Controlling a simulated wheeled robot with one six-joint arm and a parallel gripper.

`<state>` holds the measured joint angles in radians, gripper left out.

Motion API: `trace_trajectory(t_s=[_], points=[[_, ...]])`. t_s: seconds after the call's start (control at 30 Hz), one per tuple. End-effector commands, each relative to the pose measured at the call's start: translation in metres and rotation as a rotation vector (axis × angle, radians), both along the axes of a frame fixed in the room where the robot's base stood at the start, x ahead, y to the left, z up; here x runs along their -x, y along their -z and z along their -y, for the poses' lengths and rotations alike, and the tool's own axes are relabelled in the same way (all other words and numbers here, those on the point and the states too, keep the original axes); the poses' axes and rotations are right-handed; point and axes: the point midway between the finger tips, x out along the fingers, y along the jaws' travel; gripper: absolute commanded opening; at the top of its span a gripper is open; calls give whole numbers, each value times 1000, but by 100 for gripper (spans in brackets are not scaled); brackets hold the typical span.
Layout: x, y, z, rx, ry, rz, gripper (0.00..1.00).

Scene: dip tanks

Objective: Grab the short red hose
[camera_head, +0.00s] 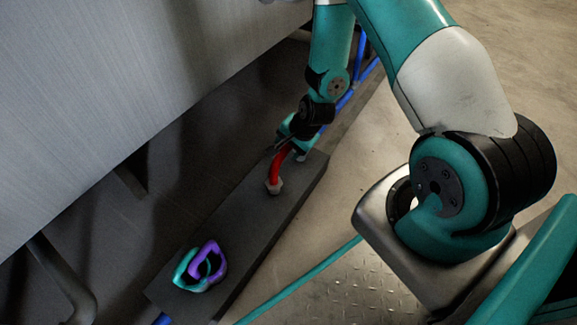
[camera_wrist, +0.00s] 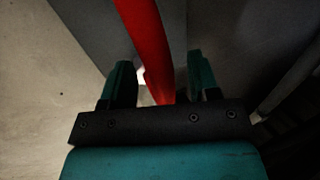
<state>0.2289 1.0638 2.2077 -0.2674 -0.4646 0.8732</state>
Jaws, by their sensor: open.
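The short red hose (camera_head: 278,165) curves up from a pale fitting (camera_head: 274,186) on a dark grey bench-like slab. My gripper (camera_head: 287,146) is at the upper end of the hose. In the wrist view the red hose (camera_wrist: 147,45) runs down between the two teal fingers of my gripper (camera_wrist: 160,82), which stand apart on either side of it. The hose's end near the gripper body is partly hidden, and I cannot tell whether a finger touches it.
The dark slab (camera_head: 240,215) also carries a teal and purple looped item (camera_head: 201,266) at its near end. A large grey tank wall (camera_head: 110,90) rises at left. Blue pipes (camera_head: 366,73) run behind my arm. A teal hose (camera_head: 300,282) crosses the floor.

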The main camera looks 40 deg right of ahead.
Motion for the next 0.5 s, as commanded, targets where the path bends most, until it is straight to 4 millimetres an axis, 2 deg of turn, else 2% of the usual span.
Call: trace_trajectory(t_s=[0.03, 0.17, 0.43, 0.5], points=[[-3, 14, -2, 0, -1, 1, 55], [-10, 29, -5, 0, -1, 1, 55], [-12, 29, -5, -1, 1, 1, 55], [-12, 29, -5, -1, 1, 1, 39]])
